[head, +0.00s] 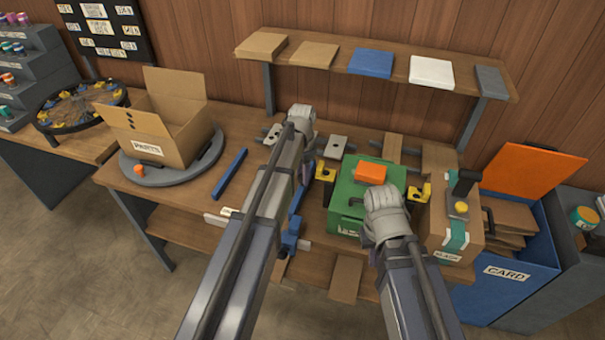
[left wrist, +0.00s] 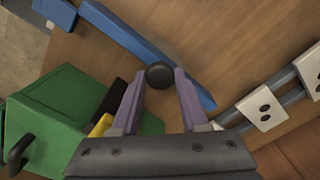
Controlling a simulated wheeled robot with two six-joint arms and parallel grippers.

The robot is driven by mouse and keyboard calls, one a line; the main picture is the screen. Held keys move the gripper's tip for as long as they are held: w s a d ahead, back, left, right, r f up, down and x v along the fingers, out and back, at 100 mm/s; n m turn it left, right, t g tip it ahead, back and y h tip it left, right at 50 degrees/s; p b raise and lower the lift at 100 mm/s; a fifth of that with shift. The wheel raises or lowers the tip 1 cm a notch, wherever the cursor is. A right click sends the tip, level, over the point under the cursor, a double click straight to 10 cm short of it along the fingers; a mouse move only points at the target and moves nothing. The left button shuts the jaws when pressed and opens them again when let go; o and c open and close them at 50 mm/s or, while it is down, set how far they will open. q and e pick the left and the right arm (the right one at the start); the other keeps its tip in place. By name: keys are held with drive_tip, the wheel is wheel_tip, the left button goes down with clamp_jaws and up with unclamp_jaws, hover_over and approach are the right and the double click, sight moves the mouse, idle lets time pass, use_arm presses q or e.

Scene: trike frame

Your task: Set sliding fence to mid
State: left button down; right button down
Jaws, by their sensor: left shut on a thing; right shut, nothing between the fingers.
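The fence appears to be a blue bar (left wrist: 120,32) on the wooden bench, with a round black knob (left wrist: 159,76) on it in the left wrist view. My left gripper (left wrist: 160,86) has one finger on each side of the knob and is shut on it. In the head view my left arm hides the knob and most of this bar. My right gripper (head: 384,200) is shut and empty, in front of the green box (head: 347,210).
Rails with pale plates (left wrist: 260,108) lie beside the bar's end. An orange block (head: 370,174) sits on the green box, with yellow-and-black clamps beside it. Another blue bar (head: 230,175) lies left of my left arm. An open carton (head: 165,125) stands on a round turntable.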

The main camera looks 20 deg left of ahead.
use_arm(q)
drive_tip(key=a, duration=0.8)
drive_tip(key=shift+w, duration=0.15)
drive_tip(key=shift+c, duration=2.1)
unclamp_jaws()
wheel_tip(320, 180, up, 8)
drive_tip(key=p, duration=0.8)
drive_tip(key=shift+f, duration=0.15)
